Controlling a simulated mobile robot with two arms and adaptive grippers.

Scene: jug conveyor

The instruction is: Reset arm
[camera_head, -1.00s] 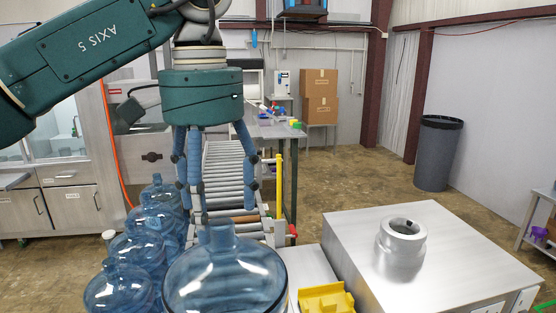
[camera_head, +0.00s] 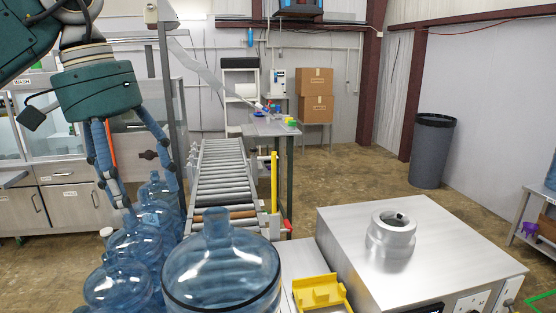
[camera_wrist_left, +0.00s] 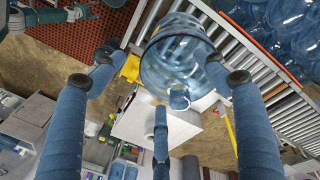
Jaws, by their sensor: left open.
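My left gripper (camera_head: 130,165) is open and empty in the head view. It hangs at the upper left, above the row of jugs, with its blue fingers spread. A large clear blue jug (camera_head: 222,268) stands upright at the bottom centre, apart from the gripper. In the left wrist view my left gripper's fingers (camera_wrist_left: 160,100) are spread, with the large jug (camera_wrist_left: 178,62) seen beyond them. My right gripper is not in view.
Several blue jugs (camera_head: 135,240) stand left of the roller conveyor (camera_head: 222,170). A metal box with a round fitting (camera_head: 391,232) stands at the right, beside a yellow holder (camera_head: 320,292). A dark bin (camera_head: 433,150) stands at the back right. The floor between is clear.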

